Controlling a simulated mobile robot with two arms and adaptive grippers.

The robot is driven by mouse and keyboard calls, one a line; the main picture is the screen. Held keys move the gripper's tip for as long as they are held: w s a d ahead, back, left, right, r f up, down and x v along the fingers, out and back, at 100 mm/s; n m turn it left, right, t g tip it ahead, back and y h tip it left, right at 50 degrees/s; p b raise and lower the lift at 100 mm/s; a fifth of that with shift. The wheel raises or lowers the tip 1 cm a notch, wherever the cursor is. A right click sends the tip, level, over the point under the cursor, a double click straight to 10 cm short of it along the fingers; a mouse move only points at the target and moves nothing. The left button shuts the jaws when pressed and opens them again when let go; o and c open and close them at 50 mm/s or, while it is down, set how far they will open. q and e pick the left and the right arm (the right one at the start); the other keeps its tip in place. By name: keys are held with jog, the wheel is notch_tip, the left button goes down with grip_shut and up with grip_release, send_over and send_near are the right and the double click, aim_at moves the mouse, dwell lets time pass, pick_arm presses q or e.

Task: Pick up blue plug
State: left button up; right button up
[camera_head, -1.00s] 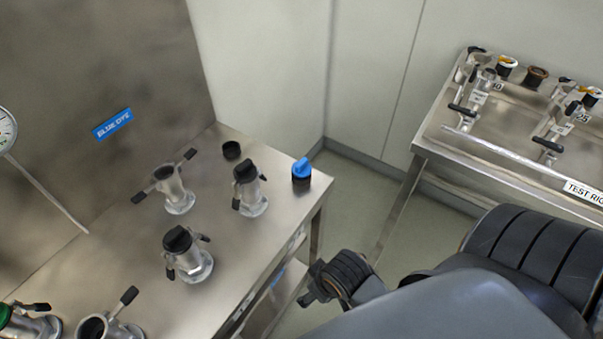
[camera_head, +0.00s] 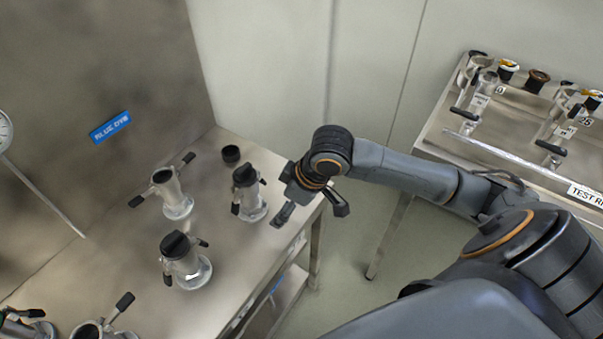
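The blue plug is not visible now. A second ago it stood at the right end of the steel bench (camera_head: 232,262), by the corner, where my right gripper now blocks the view. My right gripper (camera_head: 311,211) hangs over that bench corner with its two dark fingers spread apart. One finger is over the bench top and the other is past its right edge. I cannot see whether anything is between the fingers. My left gripper is out of view.
A blue sign (camera_head: 110,128) is on the back panel. A steel test rig table (camera_head: 480,150) stands at right.

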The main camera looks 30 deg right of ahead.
jog(key=w+d+r+m, duration=0.3)
jog(key=w+d+r, duration=0.1)
jog(key=d+r, duration=0.7)
jog(key=shift+h, duration=0.4)
jog(key=x, duration=0.9)
jog(key=d+x, duration=0.1)
jog(key=x, duration=0.4)
jog(key=shift+s+f+p, duration=0.1)
jog(key=shift+f+p, duration=0.2)
jog(key=shift+f, duration=0.05)
jog(key=c, duration=1.2)
